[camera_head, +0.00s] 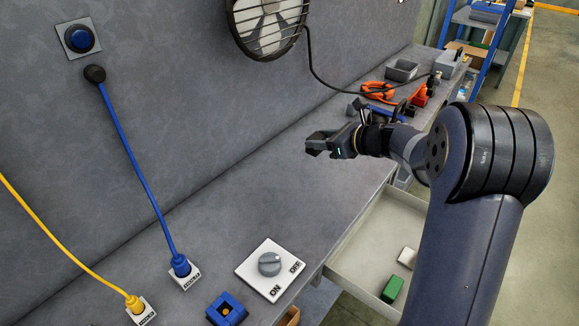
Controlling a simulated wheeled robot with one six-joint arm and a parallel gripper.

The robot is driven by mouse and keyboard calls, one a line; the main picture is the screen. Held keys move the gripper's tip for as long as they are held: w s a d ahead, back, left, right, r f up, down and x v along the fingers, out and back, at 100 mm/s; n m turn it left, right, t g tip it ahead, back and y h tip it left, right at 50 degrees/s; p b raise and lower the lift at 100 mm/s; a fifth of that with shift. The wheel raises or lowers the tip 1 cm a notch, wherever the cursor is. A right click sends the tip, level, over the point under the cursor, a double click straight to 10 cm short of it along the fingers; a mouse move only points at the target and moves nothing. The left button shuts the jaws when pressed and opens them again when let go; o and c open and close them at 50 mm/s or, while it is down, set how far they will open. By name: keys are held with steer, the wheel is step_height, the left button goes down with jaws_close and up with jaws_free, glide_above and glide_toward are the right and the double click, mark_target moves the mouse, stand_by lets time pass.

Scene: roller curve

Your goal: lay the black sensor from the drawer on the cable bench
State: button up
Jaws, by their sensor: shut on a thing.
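My gripper (330,143) is above the grey cable bench (240,190), pointing left. It is shut on a small dark thing at its tips, the black sensor (317,143), which is hard to tell apart from the dark fingers. The open drawer (372,247) is at the lower right, below the bench edge. A green block (392,289) and a white block (407,258) lie in it; no black sensor shows there. My arm hides the drawer's right part.
A switch plate (270,269), a blue block (226,308) and sockets with blue (181,266) and yellow (134,304) plugs occupy the near bench. A fan (267,20) hangs above. A grey bin (402,70) and orange cable (378,91) lie farther back. The bench middle is clear.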

steer(key=shift+w+a, duration=0.15)
steer(key=shift+a, duration=0.05)
steer(key=shift+a+f, duration=0.1)
steer(key=shift+f, duration=0.3)
step_height(320, 180, down, 9)
steer(key=shift+f, duration=0.1)
steer(key=shift+f, duration=0.1)
steer(key=o, duration=0.5)
steer(key=shift+f, duration=0.1)
steer(key=o, duration=0.5)
